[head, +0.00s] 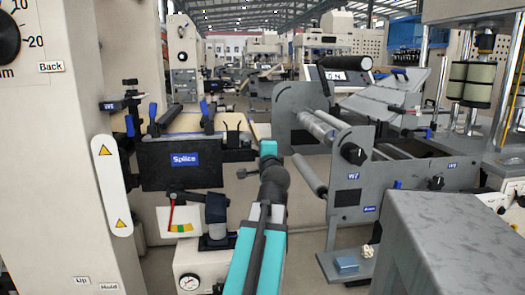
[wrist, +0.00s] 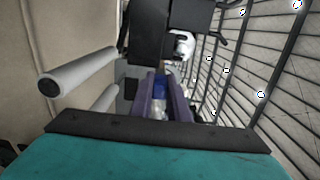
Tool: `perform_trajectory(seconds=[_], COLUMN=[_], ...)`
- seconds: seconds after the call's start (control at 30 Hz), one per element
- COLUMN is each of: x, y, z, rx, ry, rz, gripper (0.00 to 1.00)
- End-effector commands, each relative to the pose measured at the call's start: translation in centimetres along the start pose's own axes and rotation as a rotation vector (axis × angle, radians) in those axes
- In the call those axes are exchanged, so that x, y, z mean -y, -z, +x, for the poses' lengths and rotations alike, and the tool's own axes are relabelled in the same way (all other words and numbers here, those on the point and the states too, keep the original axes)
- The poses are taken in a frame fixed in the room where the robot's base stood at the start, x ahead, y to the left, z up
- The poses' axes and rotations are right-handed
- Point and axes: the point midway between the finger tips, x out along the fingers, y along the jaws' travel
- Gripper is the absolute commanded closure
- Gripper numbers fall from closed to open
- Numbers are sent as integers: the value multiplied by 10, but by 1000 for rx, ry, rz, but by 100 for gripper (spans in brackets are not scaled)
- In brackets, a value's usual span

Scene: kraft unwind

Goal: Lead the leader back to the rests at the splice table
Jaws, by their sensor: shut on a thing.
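The splice table (head: 155,167) stands left of centre in the head view, a dark-fronted unit with a blue "Splice" label. Its pale top (head: 185,122) carries upright blue-tipped parts. Small dark forked holders (head: 232,127), perhaps the rests, stand at its right end. My teal arm reaches forward just right of the table, and its far end hides what lies beyond. In the wrist view my gripper (wrist: 161,92) shows as two purple fingers closed on a small blue and whitish piece (wrist: 160,86). I cannot tell whether that piece belongs to the leader, and no leader web shows clearly.
A grey roller machine (head: 355,180) stands close on the right, with a metal cabinet (head: 450,235) in front of it. A beige machine wall (head: 65,190) is close on the left. Pale rollers (wrist: 80,70) show in the wrist view.

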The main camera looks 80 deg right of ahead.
Motion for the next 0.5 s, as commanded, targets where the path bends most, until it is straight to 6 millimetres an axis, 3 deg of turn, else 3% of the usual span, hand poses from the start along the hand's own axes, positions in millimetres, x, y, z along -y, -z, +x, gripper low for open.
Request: perform_trajectory(seconds=[0.5], x=[42], y=[0], z=[0], rx=[-1], ry=[1], rz=[0], gripper=[100])
